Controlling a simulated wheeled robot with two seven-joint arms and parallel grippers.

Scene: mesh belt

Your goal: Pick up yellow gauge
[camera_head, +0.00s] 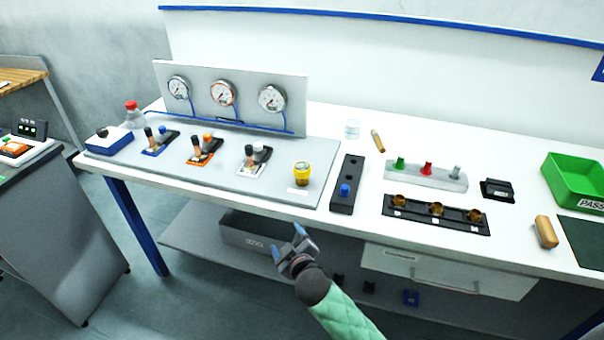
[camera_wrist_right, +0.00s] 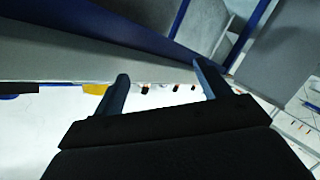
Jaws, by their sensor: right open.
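The yellow gauge (camera_head: 302,174) stands upright on the grey board at its right front part, behind a small white label. A yellow thing, which looks like the gauge, shows in the right wrist view (camera_wrist_right: 95,89), partly behind a finger. My right gripper (camera_head: 290,247) is open and empty. It is in front of the table's front edge and lower in the picture than the gauge, apart from it. Its two fingers also show in the right wrist view (camera_wrist_right: 165,85). My left gripper is not in view.
The grey board (camera_head: 225,180) also holds a panel with dials (camera_head: 235,95) and several small valve-like parts. A black block with a blue knob (camera_head: 345,190) stands right of the gauge. A grey bin (camera_head: 245,235) and a drawer (camera_head: 440,275) are below the tabletop.

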